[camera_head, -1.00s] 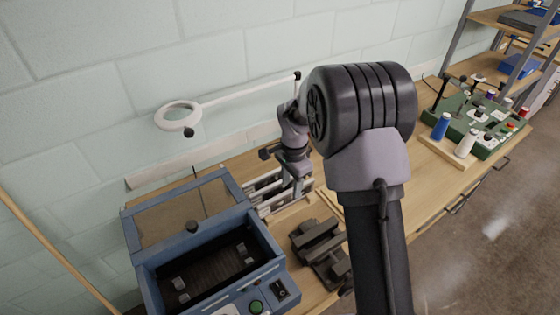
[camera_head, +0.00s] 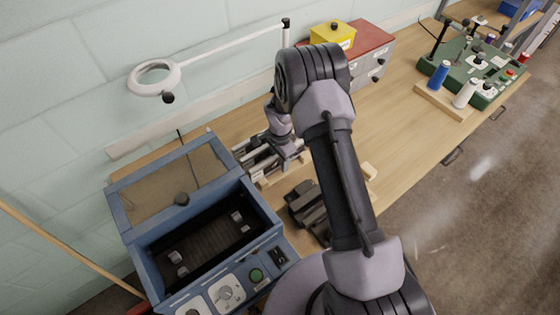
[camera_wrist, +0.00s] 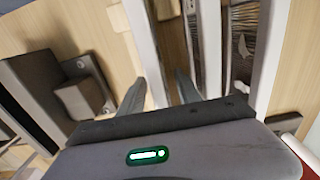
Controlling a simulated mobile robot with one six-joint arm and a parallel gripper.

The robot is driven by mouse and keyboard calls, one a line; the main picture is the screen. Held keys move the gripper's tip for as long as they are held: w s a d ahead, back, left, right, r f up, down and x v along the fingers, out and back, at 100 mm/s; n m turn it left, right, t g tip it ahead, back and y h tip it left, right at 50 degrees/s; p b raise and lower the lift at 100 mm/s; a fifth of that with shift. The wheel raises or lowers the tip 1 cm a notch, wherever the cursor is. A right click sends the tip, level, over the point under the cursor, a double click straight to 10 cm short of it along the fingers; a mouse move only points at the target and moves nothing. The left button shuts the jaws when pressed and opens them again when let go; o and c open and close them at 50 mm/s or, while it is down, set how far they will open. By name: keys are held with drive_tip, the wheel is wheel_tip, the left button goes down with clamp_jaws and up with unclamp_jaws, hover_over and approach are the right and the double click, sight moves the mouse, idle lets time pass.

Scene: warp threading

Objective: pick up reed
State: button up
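A group of pale metal bars (camera_head: 250,158) sits on the bench beside the blue box in the head view. I cannot tell for sure which of them is the reed. In the wrist view a long pale bar (camera_wrist: 146,45) runs down between the fingertips of my gripper (camera_wrist: 157,82). The fingers are apart, one on each side of the bar, and no firm contact shows. A second pale bar (camera_wrist: 208,45) stands just right of the right finger. In the head view my gripper points down over the bars, and my wrist hides its fingers.
A blue box (camera_head: 272,225) with a raised lid stands at left. A ring lamp (camera_head: 154,78) hangs behind. A red drawer cabinet (camera_head: 372,42) and a spool board (camera_head: 445,100) stand farther right.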

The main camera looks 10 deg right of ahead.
drive_tip(key=shift+f, duration=0.6)
clamp_jaws()
drive_tip(key=shift+r, duration=0.1)
idle(0.8)
